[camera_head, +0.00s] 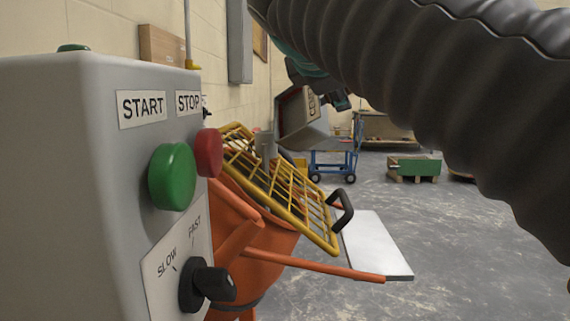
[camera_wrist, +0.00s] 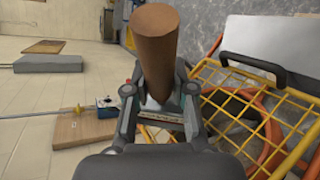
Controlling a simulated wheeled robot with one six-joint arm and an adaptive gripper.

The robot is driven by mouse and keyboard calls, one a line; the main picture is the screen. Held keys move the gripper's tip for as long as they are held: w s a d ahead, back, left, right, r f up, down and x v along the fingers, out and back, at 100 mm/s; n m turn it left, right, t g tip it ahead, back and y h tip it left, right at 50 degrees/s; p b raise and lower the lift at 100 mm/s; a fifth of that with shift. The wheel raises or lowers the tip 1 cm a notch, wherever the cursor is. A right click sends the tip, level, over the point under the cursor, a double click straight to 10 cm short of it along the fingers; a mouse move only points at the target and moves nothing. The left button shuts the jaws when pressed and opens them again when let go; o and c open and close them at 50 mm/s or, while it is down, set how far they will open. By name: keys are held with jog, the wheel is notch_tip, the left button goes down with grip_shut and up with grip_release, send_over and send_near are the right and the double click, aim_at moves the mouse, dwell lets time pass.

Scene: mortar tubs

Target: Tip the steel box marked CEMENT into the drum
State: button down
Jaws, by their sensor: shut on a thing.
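The steel box (camera_head: 301,124), with part of its CEMENT label showing, hangs tilted in the head view, its brownish open side facing left. My gripper (camera_head: 318,82) is at its top and holds it. In the wrist view my gripper (camera_wrist: 160,98) is closed around the base of a thick brown cylinder, apparently a handle. The orange drum (camera_head: 265,247) stands below and left of the box in the head view. A yellow grid guard (camera_head: 318,236) slopes over it. The drum's opening (camera_wrist: 245,125) shows through the guard in the wrist view. I see no cement falling.
A grey control box (camera_head: 95,200) with a green START button, red STOP button and speed knob fills the near left. A pale slab (camera_head: 375,245) lies beyond the drum. A blue trolley (camera_head: 335,163) and green tray (camera_head: 414,166) stand behind. Floor at right is clear.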

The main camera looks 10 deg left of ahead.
jog(key=shift+s+a+r+t+b, duration=0.25)
jog(key=shift+r+t+b, duration=0.05)
jog(key=shift+t+b, duration=0.1)
jog(key=shift+s+a+n+h, duration=0.25)
jog(key=shift+a+n+h, duration=0.05)
jog(key=shift+s+a+r+t+b, duration=0.35)
jog(key=shift+s+a+t+b, duration=0.25)
jog(key=shift+b, duration=0.2)
jog(key=s+a+r+n+t+h+p, duration=0.1)
jog(key=s+a+r+n+t, duration=0.1)
jog(key=r, duration=0.5)
jog(key=s+a+r+n+t+h+p, duration=0.1)
jog(key=s+a+r+n+t+p, duration=0.1)
jog(key=r, duration=0.6)
jog(key=shift+s+a+t, duration=0.5)
jog(key=shift+a+t, duration=0.05)
jog(key=shift+t, duration=0.75)
dwell(2.3)
jog(key=shift+s+a+r+n+t, duration=0.15)
jog(key=shift+r+n+t, duration=0.15)
jog(key=shift+r, duration=0.15)
jog(key=shift+s+a+r, duration=0.2)
jog(key=shift+r, duration=0.2)
